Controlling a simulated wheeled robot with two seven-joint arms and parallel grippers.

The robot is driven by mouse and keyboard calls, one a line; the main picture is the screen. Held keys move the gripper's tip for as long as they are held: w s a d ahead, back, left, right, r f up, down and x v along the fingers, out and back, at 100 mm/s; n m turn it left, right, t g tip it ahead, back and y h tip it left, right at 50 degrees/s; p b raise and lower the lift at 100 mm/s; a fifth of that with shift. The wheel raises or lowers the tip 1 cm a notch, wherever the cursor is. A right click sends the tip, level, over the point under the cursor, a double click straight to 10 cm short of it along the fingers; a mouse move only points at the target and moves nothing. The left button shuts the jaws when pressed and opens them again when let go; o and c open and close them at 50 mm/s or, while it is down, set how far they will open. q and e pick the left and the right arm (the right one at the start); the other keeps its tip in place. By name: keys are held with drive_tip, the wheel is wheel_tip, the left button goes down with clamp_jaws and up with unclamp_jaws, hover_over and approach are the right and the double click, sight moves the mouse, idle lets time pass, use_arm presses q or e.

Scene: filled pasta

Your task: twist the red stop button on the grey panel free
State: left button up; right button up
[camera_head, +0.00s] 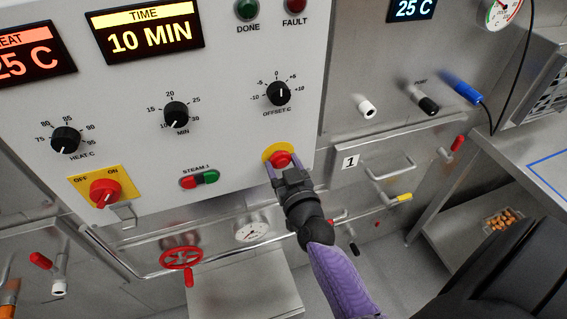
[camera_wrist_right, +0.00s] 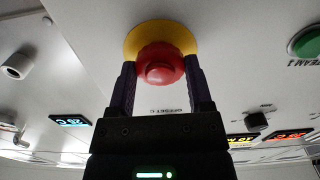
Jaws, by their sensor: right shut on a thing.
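The red stop button (camera_head: 281,160) sits on a round yellow backing (camera_head: 270,150) at the lower right of the grey panel (camera_head: 235,130). My right gripper (camera_head: 283,167) reaches it from below, its two fingers on either side of the button and shut on it. In the right wrist view the red button (camera_wrist_right: 160,66) lies between the fingertips of my right gripper (camera_wrist_right: 160,78), in front of the yellow backing (camera_wrist_right: 133,38). The button is still against the panel. My left gripper is not in view.
A red and yellow OFF/ON switch (camera_head: 104,192) and a red-green steam button pair (camera_head: 200,180) are to the left. Black dials (camera_head: 176,114) sit above. A red valve wheel (camera_head: 181,258), pipes and a gauge (camera_head: 252,231) lie below. A steel table (camera_head: 510,165) stands at right.

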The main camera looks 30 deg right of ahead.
drive_tip(key=m+p, duration=0.1)
drive_tip(key=m, duration=0.3)
drive_tip(key=shift+r+m, duration=0.1)
drive_tip(key=shift+m, duration=1)
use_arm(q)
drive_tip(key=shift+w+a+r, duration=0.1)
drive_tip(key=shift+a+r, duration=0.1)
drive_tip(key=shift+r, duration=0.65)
use_arm(e)
drive_tip(key=shift+m, duration=0.4)
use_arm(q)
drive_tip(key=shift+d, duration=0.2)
use_arm(e)
drive_tip(key=o, duration=1.3)
drive_tip(key=shift+c, duration=0.2)
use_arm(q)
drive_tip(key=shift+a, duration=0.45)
